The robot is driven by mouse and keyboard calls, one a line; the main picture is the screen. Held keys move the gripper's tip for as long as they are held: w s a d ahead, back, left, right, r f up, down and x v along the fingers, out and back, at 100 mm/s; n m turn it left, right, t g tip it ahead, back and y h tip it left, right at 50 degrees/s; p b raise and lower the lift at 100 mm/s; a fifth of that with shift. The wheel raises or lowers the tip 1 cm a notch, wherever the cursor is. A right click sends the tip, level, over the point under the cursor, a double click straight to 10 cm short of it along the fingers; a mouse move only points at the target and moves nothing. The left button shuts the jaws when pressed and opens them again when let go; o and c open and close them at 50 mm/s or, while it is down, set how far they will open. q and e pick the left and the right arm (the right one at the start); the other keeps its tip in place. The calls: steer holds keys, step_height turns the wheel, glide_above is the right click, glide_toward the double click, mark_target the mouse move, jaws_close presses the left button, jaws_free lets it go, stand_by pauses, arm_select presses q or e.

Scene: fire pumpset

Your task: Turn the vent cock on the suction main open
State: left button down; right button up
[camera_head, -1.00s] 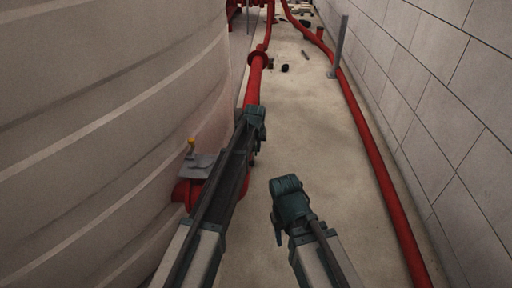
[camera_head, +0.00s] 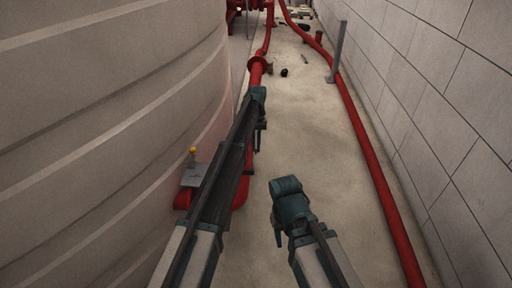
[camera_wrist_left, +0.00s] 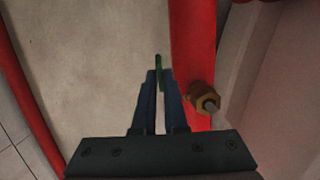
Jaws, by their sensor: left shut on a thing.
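In the left wrist view the red suction main (camera_wrist_left: 192,45) runs beside my left gripper (camera_wrist_left: 158,80). A brass hex fitting (camera_wrist_left: 207,100) sits on the main, right of the fingers. A thin green lever (camera_wrist_left: 158,65), seen edge-on, stands between the fingertips, which are shut on it. Where the lever joins the cock is not visible. In the head view my left gripper (camera_head: 261,138) hangs beside the red main (camera_head: 257,72); the cock is hidden there. My right gripper (camera_head: 278,232) is low in the middle, away from the pipes; its jaws cannot be made out.
A large ribbed tank (camera_head: 110,130) fills the left side. A second red pipe (camera_head: 372,160) runs along the block wall (camera_head: 455,110) at right, near a grey post (camera_head: 338,50). A grey plate (camera_head: 193,177) with a yellow-topped part stands by the tank. The floor between is mostly clear.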

arm_select(q)
steer(key=shift+a, duration=0.1)
stand_by(0.3)
steer(key=c, duration=1)
jaws_free()
steer(key=shift+o, duration=0.2)
steer(key=shift+r, duration=0.15)
steer(key=p+v, duration=1.3)
steer(key=shift+r+p, duration=0.35)
steer(key=shift+w, duration=0.1)
